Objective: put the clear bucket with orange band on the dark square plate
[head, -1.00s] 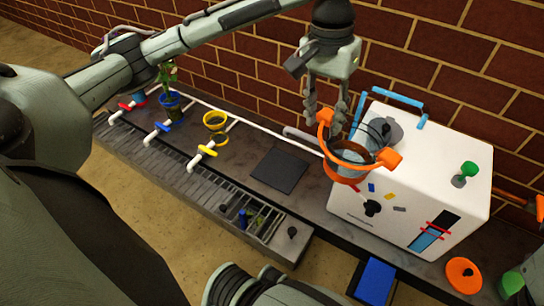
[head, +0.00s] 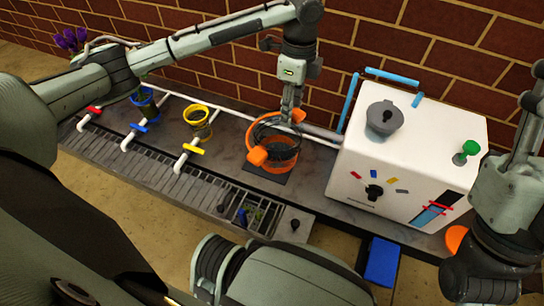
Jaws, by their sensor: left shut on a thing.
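The clear bucket with orange band (head: 259,156) is in the head view, over the dark square plate (head: 277,179). It looks roughly upright, with orange lugs on its rim. My left gripper (head: 290,115) reaches down from above and is shut on the bucket at its far right side. The bucket hides most of the plate. Only the plate's near and side edges show, and I cannot tell whether the bucket touches it. My right arm is at the right edge, but its fingers do not show.
A white machine (head: 400,165) with a grey lid knob (head: 385,118) stands right of the plate. A yellow ring-shaped holder (head: 197,116) and a blue one (head: 146,100) stand to the left, by a white pipe. A grate runs along the front. A blue block (head: 383,262) is at lower right.

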